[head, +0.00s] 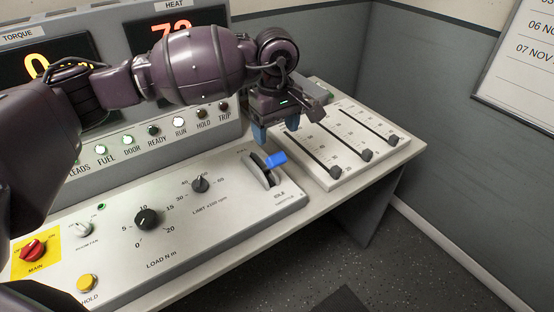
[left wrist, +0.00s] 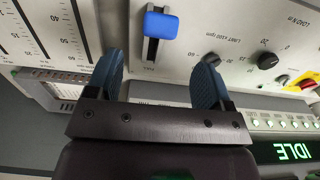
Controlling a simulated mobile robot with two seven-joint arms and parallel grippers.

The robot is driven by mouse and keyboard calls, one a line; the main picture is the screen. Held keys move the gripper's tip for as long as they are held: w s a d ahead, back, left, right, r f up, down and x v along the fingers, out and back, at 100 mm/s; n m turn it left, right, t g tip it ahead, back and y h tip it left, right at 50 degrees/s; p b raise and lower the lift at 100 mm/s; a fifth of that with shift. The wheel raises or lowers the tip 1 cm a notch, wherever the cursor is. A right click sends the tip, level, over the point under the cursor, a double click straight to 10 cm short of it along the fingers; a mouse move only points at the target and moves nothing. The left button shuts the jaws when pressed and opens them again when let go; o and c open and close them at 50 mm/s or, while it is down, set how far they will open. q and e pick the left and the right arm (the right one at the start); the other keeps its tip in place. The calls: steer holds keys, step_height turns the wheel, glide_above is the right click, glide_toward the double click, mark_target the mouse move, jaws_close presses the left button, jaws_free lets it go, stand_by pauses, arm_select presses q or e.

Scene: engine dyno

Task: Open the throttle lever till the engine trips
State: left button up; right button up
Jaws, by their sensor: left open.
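The throttle lever (head: 276,159) has a blue handle and stands in a dark slot on the sloped console, near the end marked IDLE. It also shows in the left wrist view (left wrist: 161,25), upright in its slot. My left gripper (head: 276,128) is open and empty, just behind and above the lever. In the left wrist view its two blue fingertips (left wrist: 158,75) are spread wide, with the lever beyond them and between their lines, apart from both. The TRIP lamp (head: 224,106) looks dark, while the RUN lamp (head: 179,122) looks lit. My right gripper is not in view.
The console carries a load knob (head: 147,219), a limit knob (head: 200,184), a red main switch (head: 33,249) and a yellow hold button (head: 87,283). A slider panel (head: 345,140) lies right of the lever. A display (left wrist: 292,151) reads IDLE. Floor in front is clear.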

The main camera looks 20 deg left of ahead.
mark_target(276, 154)
arm_select(q)
step_height(276, 154, down, 8)
steer(key=shift+f, duration=1)
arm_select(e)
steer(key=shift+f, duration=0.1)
